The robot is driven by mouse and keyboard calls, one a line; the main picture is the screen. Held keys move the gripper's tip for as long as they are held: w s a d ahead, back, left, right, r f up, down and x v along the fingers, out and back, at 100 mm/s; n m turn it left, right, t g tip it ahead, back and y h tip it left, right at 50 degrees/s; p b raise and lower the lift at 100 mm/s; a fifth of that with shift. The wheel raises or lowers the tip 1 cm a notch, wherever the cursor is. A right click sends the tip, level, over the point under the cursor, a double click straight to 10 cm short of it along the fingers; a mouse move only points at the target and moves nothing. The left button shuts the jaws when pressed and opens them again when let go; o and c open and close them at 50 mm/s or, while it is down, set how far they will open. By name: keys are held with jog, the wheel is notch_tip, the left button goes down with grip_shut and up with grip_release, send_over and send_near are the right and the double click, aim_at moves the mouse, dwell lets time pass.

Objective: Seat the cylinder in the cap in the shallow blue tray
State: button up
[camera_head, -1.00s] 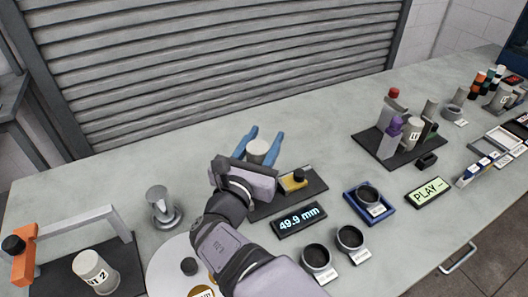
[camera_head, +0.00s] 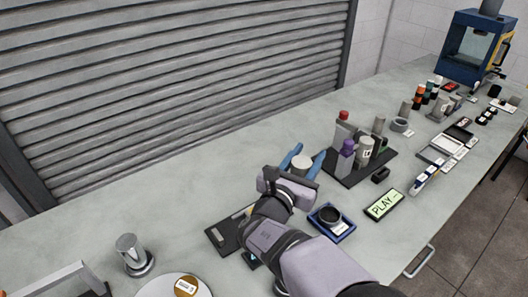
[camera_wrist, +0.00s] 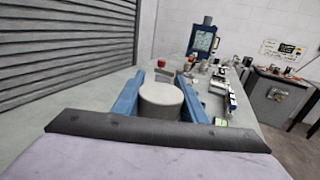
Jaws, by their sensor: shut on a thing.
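A pale grey cylinder (camera_head: 302,166) stands upright between the two blue fingers of my gripper (camera_head: 304,159), which is shut on it. In the wrist view the cylinder (camera_wrist: 161,101) fills the gap between the fingers, and its lower end is hidden by my gripper body. The shallow blue tray (camera_head: 348,233) sits on the bench just right of and nearer than my gripper. The dark round cap (camera_head: 330,214) lies in the tray with its open side up, and it looks empty. My gripper is apart from the tray.
A dark board with several posts and cylinders (camera_head: 345,179) stands just beyond the tray. A PLAY display (camera_head: 384,204) lies right of it. A dark gauge base (camera_head: 226,233) and a metal stand (camera_head: 132,256) are to the left. Bare bench lies behind my gripper.

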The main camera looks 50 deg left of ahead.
jog(key=w+d+m+t+h+p, duration=0.1)
jog(key=w+d+m+h, duration=0.1)
jog(key=w+d, duration=0.4)
jog(key=shift+w+d+f+h, duration=0.4)
jog(key=shift+d+h, duration=0.4)
jog(key=shift+f+b, duration=2.55)
jog(key=shift+f, duration=0.4)
jog(key=shift+f+b, duration=1.35)
jog(key=shift+b, duration=0.2)
jog(key=o, duration=1.5)
jog(key=shift+f, duration=0.1)
jog(key=shift+b+v, duration=0.4)
jog(key=shift+v, duration=3.3)
